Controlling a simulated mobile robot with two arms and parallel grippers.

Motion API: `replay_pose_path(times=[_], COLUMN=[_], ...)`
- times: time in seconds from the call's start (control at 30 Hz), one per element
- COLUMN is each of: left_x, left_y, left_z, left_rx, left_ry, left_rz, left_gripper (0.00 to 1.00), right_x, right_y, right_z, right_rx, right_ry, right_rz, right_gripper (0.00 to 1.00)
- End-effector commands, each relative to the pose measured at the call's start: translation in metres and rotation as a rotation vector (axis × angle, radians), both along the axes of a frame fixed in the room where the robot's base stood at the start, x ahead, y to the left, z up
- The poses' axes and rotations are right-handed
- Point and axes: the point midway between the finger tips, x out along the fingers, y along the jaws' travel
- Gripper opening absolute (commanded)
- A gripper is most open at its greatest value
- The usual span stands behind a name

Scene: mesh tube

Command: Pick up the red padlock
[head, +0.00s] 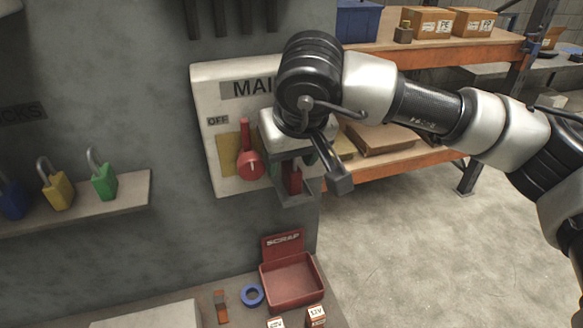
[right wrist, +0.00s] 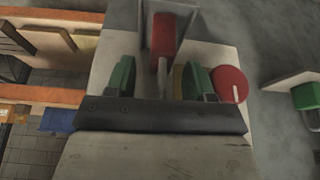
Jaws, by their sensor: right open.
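The red padlock (head: 293,182) shows partly in the head view, beneath my right gripper and beside a grey metal holder on the panel. In the right wrist view its red body (right wrist: 164,40) stands upright between grey side plates, with a pale metal part reaching down toward the gripper. My right gripper (head: 293,165) is open. In the right wrist view its green-padded fingers (right wrist: 160,78) are spread to either side of the padlock's line, and the padlock lies beyond them. I cannot tell whether they touch it. My left gripper is not in view.
A red lever with a round knob (head: 250,165) is on the panel (head: 207,88), close to the gripper. Blue, yellow and green padlocks (head: 104,181) stand on a wall shelf (head: 130,196). A red scrap bin (head: 292,282) and blue tape (head: 252,295) are below.

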Motion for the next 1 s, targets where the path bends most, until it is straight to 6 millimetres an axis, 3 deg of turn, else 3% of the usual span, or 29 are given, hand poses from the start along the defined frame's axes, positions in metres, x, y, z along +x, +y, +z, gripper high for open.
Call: replay_pose_path(times=[0.07,0.4,0.77,1.0], left_x=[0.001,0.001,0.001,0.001], left_y=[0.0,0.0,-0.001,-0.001], left_z=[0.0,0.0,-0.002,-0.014], left_rx=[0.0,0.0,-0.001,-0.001], left_ry=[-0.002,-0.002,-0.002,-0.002], left_rz=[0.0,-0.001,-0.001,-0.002], left_gripper=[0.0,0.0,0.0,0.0], right_x=[0.0,0.0,0.0,0.0], right_y=[0.0,0.0,0.0,0.001], right_z=[0.0,0.0,0.004,0.031], right_rx=[0.0,0.0,0.002,0.003], right_ry=[0.0,0.0,0.0,-0.004], right_rz=[0.0,0.0,-0.001,-0.002], right_gripper=[0.53,0.01,0.0,0.0])
